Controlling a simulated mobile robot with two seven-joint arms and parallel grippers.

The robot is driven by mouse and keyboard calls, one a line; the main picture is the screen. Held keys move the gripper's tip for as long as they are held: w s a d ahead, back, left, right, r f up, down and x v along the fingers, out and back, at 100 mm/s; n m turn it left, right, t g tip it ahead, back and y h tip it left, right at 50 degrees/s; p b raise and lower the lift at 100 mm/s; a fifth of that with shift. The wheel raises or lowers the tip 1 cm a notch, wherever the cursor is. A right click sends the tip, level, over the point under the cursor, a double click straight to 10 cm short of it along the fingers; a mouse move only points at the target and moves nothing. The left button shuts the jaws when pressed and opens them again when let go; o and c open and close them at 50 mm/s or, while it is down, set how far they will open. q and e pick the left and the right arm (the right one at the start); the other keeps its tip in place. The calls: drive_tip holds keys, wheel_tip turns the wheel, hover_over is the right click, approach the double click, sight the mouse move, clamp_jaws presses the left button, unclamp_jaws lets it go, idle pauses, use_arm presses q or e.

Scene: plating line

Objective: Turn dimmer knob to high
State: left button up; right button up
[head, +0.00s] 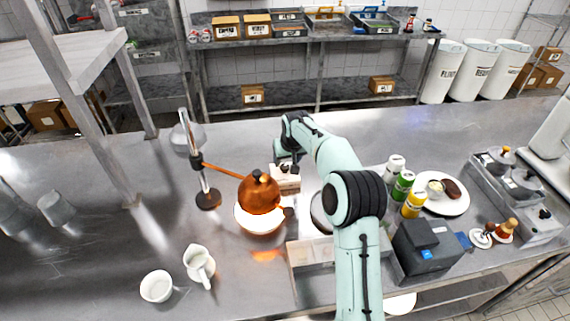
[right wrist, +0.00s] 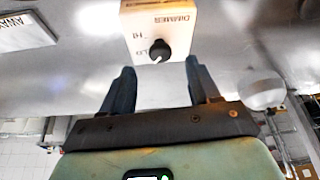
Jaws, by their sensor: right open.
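In the right wrist view the box (right wrist: 150,20) bears the word DIMMER, with HI and LO marks beside a black round knob (right wrist: 159,50). A pale mark shows on the knob's lower part, near the LO side. My right gripper (head: 287,160) is at the box's far side in the head view. In the right wrist view its two dark fingers (right wrist: 160,80) are apart, with the knob just beyond the gap between them. My left gripper is not in view.
The counter behind is clear.

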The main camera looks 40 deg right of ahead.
sight(285, 166)
drive_tip(key=shift+x, duration=2.4)
drive_tip(key=shift+w, duration=0.1)
drive_tip(key=shift+r, duration=0.1)
drive_tip(key=c, duration=1)
drive_tip(key=shift+m+h, duration=0.3)
drive_tip(key=shift+m, duration=0.4)
drive_tip(key=shift+c, duration=0.2)
drive_tip(key=o, duration=1)
drive_tip(key=shift+o, duration=0.2)
